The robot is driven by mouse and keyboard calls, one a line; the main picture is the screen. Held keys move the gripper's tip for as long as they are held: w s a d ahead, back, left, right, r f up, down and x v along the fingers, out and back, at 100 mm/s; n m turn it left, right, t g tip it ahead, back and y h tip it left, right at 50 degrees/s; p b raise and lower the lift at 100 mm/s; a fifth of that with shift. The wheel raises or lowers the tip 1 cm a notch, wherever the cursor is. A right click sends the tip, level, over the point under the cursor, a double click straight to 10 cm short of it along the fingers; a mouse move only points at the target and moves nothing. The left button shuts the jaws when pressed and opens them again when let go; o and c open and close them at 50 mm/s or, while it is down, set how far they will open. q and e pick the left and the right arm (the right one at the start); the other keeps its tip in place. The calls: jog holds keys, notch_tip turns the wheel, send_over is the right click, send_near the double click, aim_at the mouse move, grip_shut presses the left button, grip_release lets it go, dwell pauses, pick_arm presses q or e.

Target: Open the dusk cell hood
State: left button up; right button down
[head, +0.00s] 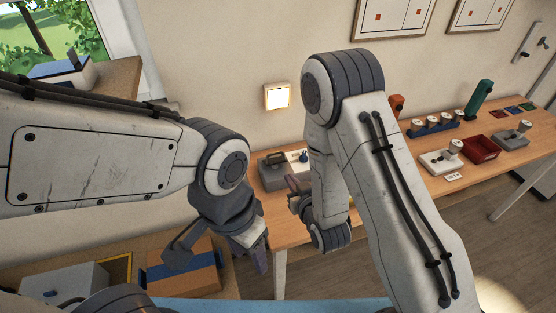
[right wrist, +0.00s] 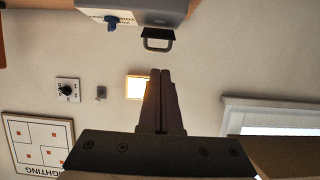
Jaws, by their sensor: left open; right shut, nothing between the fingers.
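A grey unit (head: 272,172) with a dark handle sits at the table's left end, beside a white labelled panel with a blue knob (head: 303,156). I take its grey handled part to be the dusk cell hood. The right wrist view, upside down, shows the grey body (right wrist: 160,8), the blue knob (right wrist: 111,23) and a dark loop handle (right wrist: 158,44). My right gripper (head: 292,184) is shut and empty close to the unit; its fingertips (right wrist: 160,72) are apart from the loop. My left gripper (head: 257,252) is open and empty, left of the table.
A lit square panel (head: 277,96) is on the wall above the unit. Farther right, the table (head: 405,190) holds a red tray (head: 481,149), white joystick-like units and a green device (head: 479,100). Boxes, including an orange-and-blue one (head: 183,272), lie at lower left.

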jog(key=p+x, duration=0.1)
jog(key=x, duration=0.3)
jog(key=p+x, duration=0.1)
jog(key=x, duration=0.3)
jog(key=p+x, duration=0.2)
jog(key=x, duration=0.2)
jog(key=shift+w+d+r, duration=0.15)
jog(key=shift+w, duration=0.35)
jog(key=shift+w+f, duration=0.25)
jog(key=shift+w, duration=0.25)
jog(key=shift+r+p, duration=0.1)
jog(key=shift+p, duration=0.25)
